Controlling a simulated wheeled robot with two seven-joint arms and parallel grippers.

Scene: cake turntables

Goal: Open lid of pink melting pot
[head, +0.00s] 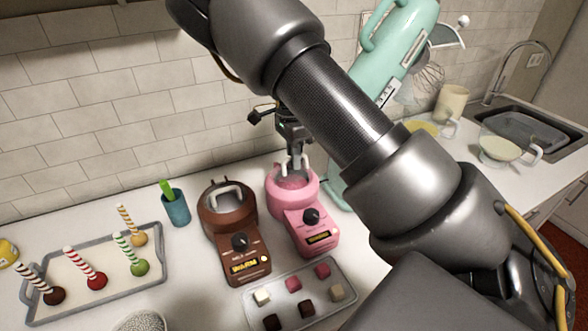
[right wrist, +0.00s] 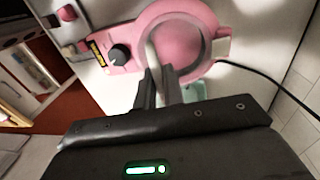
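The pink melting pot (head: 320,232) stands on the counter right of the brown one, its dial and display facing me. Its round pink top (head: 293,183) looks closed, lying flat on the pot, with a pale handle (head: 304,163) on it. My right gripper (head: 294,152) points down over this handle. In the right wrist view the pot (right wrist: 185,15) fills the top middle. The two dark fingers (right wrist: 160,72) are close together at the end of the pale handle (right wrist: 151,50); whether they clamp it is unclear. My left gripper is not in view.
The brown melting pot (head: 240,256) stands close at left. A tray of chocolate cubes (head: 335,272) lies in front. A mint stand mixer (head: 398,40) is behind my right arm. A cake-pop tray (head: 72,307) and blue cup (head: 176,208) are at left. A tiled wall is behind.

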